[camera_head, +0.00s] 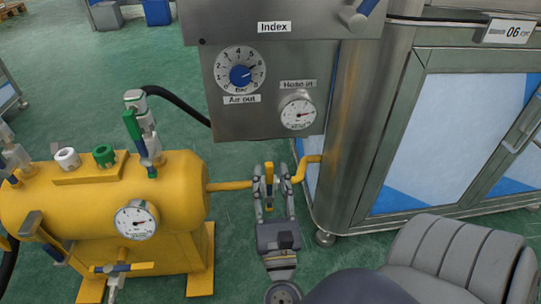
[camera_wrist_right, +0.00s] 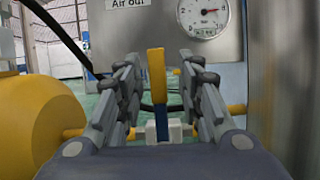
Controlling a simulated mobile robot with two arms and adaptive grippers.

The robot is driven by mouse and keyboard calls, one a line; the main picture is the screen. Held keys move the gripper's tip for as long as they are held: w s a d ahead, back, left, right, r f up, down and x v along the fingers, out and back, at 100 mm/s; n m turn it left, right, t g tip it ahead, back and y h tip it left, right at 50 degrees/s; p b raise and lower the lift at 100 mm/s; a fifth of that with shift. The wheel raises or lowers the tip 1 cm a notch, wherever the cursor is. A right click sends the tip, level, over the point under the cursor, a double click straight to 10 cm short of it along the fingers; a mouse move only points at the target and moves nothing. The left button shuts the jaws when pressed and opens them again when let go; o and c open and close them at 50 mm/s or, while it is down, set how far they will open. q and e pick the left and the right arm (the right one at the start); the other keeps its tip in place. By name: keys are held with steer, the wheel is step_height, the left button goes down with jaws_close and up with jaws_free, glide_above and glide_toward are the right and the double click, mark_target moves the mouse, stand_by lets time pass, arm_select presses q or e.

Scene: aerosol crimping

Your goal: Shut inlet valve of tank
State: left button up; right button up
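The yellow tank (camera_head: 175,192) lies at the left in the head view. A yellow pipe (camera_head: 228,186) runs from its right end to the steel machine. A valve with a yellow handle (camera_head: 269,172) sits on this pipe. In the right wrist view the handle (camera_wrist_right: 156,75) stands upright across the pipe, above a blue stem and a white body (camera_wrist_right: 165,130). My right gripper (camera_head: 270,182) is open, with one finger on each side of the handle. In the wrist view gaps show on both sides, so the gripper (camera_wrist_right: 158,72) does not appear to touch it. My left gripper is out of view.
The machine panel (camera_head: 262,95) with a dial and gauge hangs above my right gripper. A steel column (camera_head: 355,140) stands close on its right.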

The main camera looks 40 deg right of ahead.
steer(key=shift+s+a+f, duration=0.2)
steer(key=shift+s+a, duration=0.05)
steer(key=shift+s, duration=0.1)
steer(key=s+a+f, duration=0.1)
steer(key=s+a, duration=0.8)
steer(key=s, duration=0.4)
steer(key=shift+f, duration=0.25)
steer(key=shift+r, duration=0.1)
